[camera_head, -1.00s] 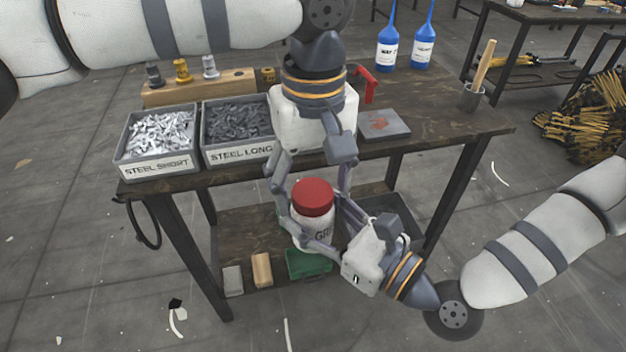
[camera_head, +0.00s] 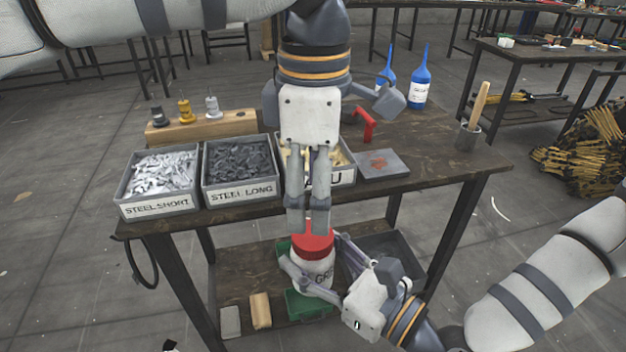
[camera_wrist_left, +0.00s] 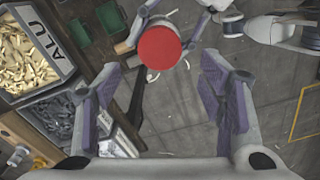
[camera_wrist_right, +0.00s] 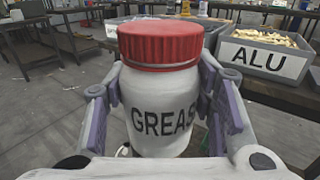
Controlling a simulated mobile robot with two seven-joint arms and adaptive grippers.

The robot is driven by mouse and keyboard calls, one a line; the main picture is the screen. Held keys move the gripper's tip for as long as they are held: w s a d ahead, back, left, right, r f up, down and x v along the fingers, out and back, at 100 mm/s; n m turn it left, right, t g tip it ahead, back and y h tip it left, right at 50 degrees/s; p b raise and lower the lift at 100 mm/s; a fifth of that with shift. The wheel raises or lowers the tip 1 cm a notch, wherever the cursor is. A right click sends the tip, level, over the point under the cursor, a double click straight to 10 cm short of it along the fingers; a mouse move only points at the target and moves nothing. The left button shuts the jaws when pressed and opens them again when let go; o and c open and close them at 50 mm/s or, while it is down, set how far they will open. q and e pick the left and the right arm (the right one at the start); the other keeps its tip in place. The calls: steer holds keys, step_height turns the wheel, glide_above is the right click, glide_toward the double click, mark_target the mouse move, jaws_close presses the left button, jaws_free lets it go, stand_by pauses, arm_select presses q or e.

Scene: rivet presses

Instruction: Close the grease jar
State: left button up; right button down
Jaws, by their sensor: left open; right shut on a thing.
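The grease jar (camera_head: 318,272) is a white jar with a red lid (camera_head: 314,243) on top. My right gripper (camera_head: 316,264) is shut around the jar's body and holds it upright in front of the workbench. The right wrist view shows the label "GREAS" on the jar (camera_wrist_right: 160,118) and the lid (camera_wrist_right: 160,44) sitting level on it; how tight it is cannot be told. My left gripper (camera_head: 308,222) points down over the lid, partly covering it in the head view. In the left wrist view its fingers are open and apart, with the lid (camera_wrist_left: 159,47) centred beyond and between them.
Bins of steel short (camera_head: 160,208), steel long (camera_head: 241,192) and alu parts (camera_head: 345,177) stand along the bench's front edge. A grey plate (camera_head: 383,164), blue bottles (camera_head: 420,90) and a cup with a handle (camera_head: 467,137) are farther right. The lower shelf holds green bins (camera_head: 308,306).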

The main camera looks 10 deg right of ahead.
mark_target(313, 260)
arm_select(q)
steer(key=n, duration=0.3)
steer(key=shift+r, duration=0.35)
steer(key=n, duration=0.5)
steer(key=shift+r+n, duration=0.3)
steer(key=shift+r, duration=0.05)
step_height(313, 260, down, 8)
steer(key=c, duration=1.2)
steer(key=o, duration=1.3)
steer(key=shift+o, duration=0.2)
